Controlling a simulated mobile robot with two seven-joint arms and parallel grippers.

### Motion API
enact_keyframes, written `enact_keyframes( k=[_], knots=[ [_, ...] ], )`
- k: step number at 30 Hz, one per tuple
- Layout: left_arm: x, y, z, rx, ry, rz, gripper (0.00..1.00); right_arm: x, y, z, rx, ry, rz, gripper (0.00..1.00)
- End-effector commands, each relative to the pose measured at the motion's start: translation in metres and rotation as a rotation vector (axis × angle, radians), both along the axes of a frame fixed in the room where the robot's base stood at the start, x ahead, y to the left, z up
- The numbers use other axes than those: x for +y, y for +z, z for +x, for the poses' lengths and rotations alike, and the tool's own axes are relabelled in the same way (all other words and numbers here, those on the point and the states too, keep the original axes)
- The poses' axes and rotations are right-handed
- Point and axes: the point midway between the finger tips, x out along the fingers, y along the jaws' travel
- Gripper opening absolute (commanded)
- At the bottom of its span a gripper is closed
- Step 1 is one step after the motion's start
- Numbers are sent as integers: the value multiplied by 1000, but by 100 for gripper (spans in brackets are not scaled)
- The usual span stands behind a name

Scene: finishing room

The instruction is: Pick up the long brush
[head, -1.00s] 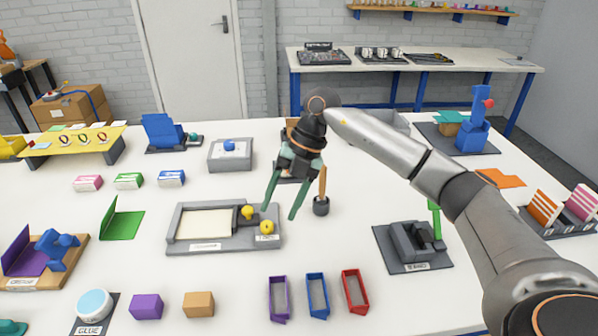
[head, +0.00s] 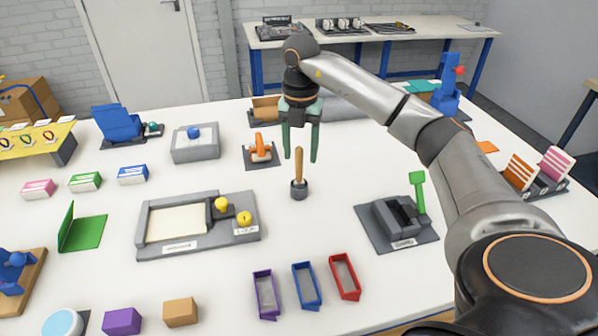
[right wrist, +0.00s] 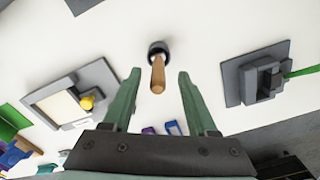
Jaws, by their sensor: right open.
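The long brush (head: 298,164) stands upright with its wooden handle up, its lower end in a small dark round holder (head: 299,190) on the white table. In the right wrist view the brush (right wrist: 157,75) shows between and beyond the fingertips, with the dark holder (right wrist: 158,48) at its far end. My right gripper (head: 301,158) is open and empty, pointing down, with its green fingers on either side of the handle's top in the head view. In the right wrist view the fingers (right wrist: 160,75) do not touch the handle. My left gripper is not in view.
A grey tray with yellow knobs (head: 146,246) lies left of the brush, and a grey device with a green lever (head: 395,225) lies to the right. An orange clamp-like tool (head: 260,148) sits behind. Purple, blue (head: 306,286) and red bins stand in front.

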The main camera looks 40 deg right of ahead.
Motion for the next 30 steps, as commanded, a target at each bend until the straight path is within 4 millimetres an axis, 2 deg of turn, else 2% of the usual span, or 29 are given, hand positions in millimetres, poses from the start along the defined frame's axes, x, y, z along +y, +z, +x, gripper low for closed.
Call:
enact_keyframes(
  k=[9, 18, 30],
  knots=[
    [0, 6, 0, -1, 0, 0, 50, 3, -44, -1, 3, 0, -1, 58],
    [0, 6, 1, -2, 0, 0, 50, 3, -49, 0, 1, 0, -1, 58],
    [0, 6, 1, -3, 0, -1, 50, 3, -48, 0, 1, 0, -1, 13]
  ],
)
